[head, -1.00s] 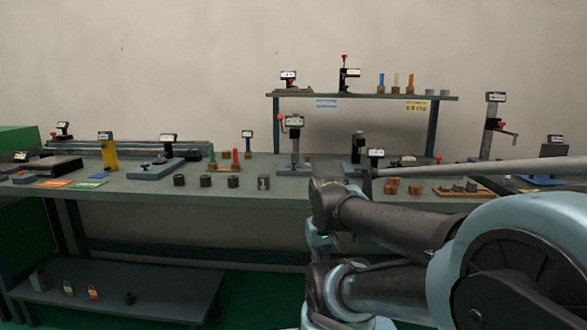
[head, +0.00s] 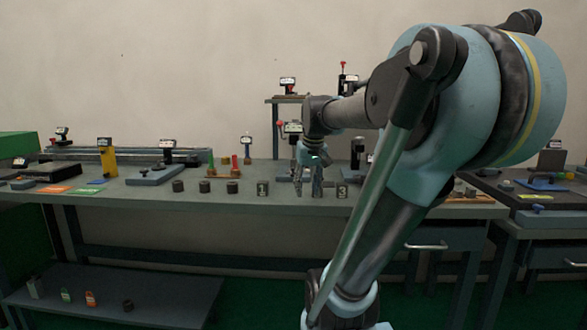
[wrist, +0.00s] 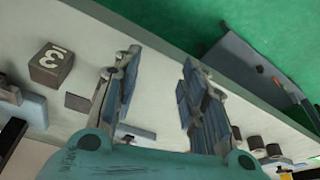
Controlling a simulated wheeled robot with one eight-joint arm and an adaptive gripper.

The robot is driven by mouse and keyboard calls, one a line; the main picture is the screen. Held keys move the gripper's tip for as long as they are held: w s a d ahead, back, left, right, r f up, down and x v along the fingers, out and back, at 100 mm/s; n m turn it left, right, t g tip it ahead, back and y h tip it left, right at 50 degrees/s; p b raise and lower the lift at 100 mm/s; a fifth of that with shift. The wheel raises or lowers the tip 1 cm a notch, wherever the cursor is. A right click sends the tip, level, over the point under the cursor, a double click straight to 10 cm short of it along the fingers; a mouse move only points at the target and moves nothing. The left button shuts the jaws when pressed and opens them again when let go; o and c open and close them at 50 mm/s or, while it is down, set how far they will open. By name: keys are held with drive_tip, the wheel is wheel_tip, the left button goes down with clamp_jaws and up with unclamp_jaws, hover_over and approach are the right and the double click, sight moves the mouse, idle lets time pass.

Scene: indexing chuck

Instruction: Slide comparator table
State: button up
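My gripper (head: 308,183) hangs fingers down over the front part of the long grey bench, between the cubes marked 1 and 3. In the wrist view my gripper (wrist: 158,92) has its two fingers wide apart with nothing between them. A gauge stand (head: 292,128) with a display and red knob is just behind it, its lower part hidden by my gripper and wrist. Another dark upright stand (head: 357,150) is to the right, partly hidden by my arm. I cannot tell which stand carries the comparator table; no sliding table is clearly visible.
The cube marked 3 (head: 342,190) is close right of the fingers and the cube marked 1 (head: 262,188) is to the left. Several dark cylinders (head: 232,187) stand farther left. A raised shelf (head: 285,99) is behind. A low shelf (head: 180,296) holds small items.

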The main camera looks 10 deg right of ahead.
wheel_tip(320, 180, up, 16)
drive_tip(key=n+t, duration=0.1)
hover_over(294, 169)
drive_tip(key=s+d, duration=0.1)
drive_tip(key=s, duration=0.5)
drive_tip(key=x, duration=1.7)
drive_tip(key=shift+w+a+f, duration=0.1)
drive_tip(key=shift+a+f, duration=0.1)
drive_tip(key=shift+a, duration=0.1)
clamp_jaws()
